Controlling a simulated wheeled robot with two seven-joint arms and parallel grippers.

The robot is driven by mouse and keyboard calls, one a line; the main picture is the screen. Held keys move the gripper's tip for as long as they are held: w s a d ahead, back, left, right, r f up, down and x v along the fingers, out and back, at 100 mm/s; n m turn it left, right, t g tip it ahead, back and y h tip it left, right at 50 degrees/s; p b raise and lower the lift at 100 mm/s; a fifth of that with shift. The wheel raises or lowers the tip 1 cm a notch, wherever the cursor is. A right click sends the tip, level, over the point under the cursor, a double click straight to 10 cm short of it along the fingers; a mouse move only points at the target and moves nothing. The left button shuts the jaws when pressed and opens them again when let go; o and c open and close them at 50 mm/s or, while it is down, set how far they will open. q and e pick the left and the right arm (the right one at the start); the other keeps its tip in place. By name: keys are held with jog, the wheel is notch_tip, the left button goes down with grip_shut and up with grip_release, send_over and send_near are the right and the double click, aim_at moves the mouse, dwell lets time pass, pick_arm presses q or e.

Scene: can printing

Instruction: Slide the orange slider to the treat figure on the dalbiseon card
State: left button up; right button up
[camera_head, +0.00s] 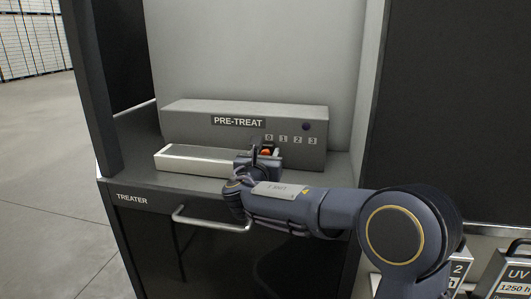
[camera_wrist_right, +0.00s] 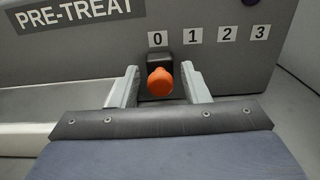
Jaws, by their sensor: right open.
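The orange slider (camera_wrist_right: 160,83) sits on a black block below the 0 label on the grey PRE-TREAT unit; the labels 1, 2 and 3 run to its right. It also shows small in the head view (camera_head: 266,152), partly hidden by my gripper. My right gripper (camera_wrist_right: 160,88) is open, with one finger on each side of the orange slider; I cannot tell whether either finger touches it. In the head view my right gripper (camera_head: 265,155) is in front of the unit. No dalbiseon card is in view. My left gripper is not in view.
A white-edged tray (camera_head: 205,172) lies left of my gripper, on the counter marked TREATER. A metal handle (camera_head: 210,225) sticks out below it. A round dark button (camera_head: 306,127) is at the unit's upper right. Metal containers (camera_head: 510,272) stand at the lower right.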

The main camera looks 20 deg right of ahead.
aim_at(297, 149)
jog(key=shift+w+d, duration=0.15)
jog(key=shift+c, duration=0.4)
grip_shut()
jog(key=s+d+b, duration=0.1)
jog(key=d, duration=0.1)
jog(key=s+d, duration=0.2)
jog(key=s+d+b, duration=0.1)
jog(key=s+d, duration=0.1)
jog(key=shift+d+b, duration=0.2)
jog(key=shift+b, duration=0.15)
jog(key=shift+o, duration=0.4)
grip_release()
jog(key=shift+a, duration=0.1)
